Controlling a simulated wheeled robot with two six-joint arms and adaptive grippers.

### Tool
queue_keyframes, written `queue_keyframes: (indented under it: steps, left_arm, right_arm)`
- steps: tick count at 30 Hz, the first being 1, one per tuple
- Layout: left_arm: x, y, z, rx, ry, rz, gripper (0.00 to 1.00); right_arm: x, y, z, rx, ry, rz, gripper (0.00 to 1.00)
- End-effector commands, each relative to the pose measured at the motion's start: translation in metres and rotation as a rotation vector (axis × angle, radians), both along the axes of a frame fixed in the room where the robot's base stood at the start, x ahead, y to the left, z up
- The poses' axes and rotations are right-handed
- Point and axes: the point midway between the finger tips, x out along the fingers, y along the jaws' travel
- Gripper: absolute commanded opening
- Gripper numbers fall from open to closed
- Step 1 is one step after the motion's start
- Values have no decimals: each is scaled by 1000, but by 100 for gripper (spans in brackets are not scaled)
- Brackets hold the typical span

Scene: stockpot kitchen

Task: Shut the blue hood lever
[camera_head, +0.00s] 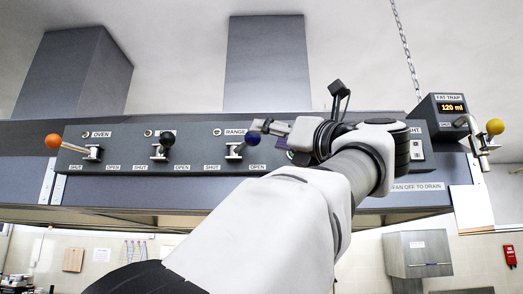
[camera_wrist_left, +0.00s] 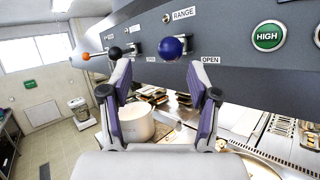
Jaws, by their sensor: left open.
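The blue hood lever (camera_head: 253,139) has a blue ball knob and sits under the RANGE label on the grey hood panel. Its ball points right, toward the OPEN label, away from SHUT. My left gripper (camera_head: 298,108) is open beside it, to its right in the head view. In the left wrist view, the blue ball (camera_wrist_left: 171,47) appears just beyond and above the open fingers (camera_wrist_left: 158,80), within the span between them. Nothing is between the fingertips, and I cannot tell whether they touch the lever. My right gripper is not in view.
An orange-ball lever (camera_head: 53,141) and a black-ball lever (camera_head: 167,139) are left on the panel (camera_head: 200,133). A yellow-ball lever (camera_head: 495,127) is by the FAT TRAP box (camera_head: 446,106). A green HIGH button (camera_wrist_left: 268,36) is right of the blue ball. A pot (camera_wrist_left: 137,123) stands below.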

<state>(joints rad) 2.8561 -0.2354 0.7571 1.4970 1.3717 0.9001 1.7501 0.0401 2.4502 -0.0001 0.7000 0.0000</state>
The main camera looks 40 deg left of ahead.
Motion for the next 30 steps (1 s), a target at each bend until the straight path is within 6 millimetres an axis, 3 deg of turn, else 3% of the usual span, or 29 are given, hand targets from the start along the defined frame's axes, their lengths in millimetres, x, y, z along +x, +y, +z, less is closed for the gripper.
queue_keyframes:
  steps: [12,22,27,30]
  left_arm:
    - [14,62,28,-1,4,1,61]
    - [17,70,27,1,5,1,61]
    - [17,70,27,1,5,0,1]
    - [17,70,27,1,6,0,0]
  right_arm:
    - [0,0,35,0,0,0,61]
    - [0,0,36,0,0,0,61]
    - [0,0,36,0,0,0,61]
    - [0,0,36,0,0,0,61]
